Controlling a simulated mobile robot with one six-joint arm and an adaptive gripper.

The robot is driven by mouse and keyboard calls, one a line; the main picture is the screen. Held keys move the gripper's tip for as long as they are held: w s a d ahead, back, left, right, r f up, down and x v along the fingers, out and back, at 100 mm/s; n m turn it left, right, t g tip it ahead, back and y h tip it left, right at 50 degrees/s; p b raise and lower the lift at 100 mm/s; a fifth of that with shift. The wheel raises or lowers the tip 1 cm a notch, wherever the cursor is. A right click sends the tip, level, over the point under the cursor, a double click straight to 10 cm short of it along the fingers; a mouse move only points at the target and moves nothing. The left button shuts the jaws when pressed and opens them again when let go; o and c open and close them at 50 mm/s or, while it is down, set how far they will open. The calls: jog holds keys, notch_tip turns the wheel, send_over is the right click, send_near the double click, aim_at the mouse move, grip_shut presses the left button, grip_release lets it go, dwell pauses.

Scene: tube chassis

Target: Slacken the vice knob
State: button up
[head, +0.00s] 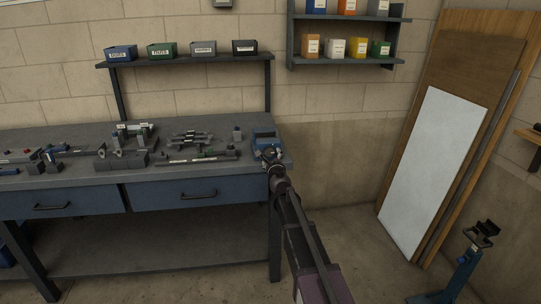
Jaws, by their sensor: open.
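A blue vice (263,135) stands at the right end of the grey workbench (75,180), near its front corner. My gripper (268,154) is at the front of the vice, at the end of my arm, which reaches up from the lower right. The gripper is small and dark in the head view, and it is open. It overlaps the front of the vice, so the knob is hidden or too small to make out. I cannot tell whether the fingers are around the knob or touching it.
Several metal parts and fixtures (130,140) lie on the bench left of the vice. A shelf (190,61) with labelled bins runs above the bench. White and brown boards (430,170) lean on the wall at right. A blue stand (465,270) is at lower right.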

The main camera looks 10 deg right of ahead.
jog(key=s, duration=0.8)
jog(key=shift+s, duration=0.25)
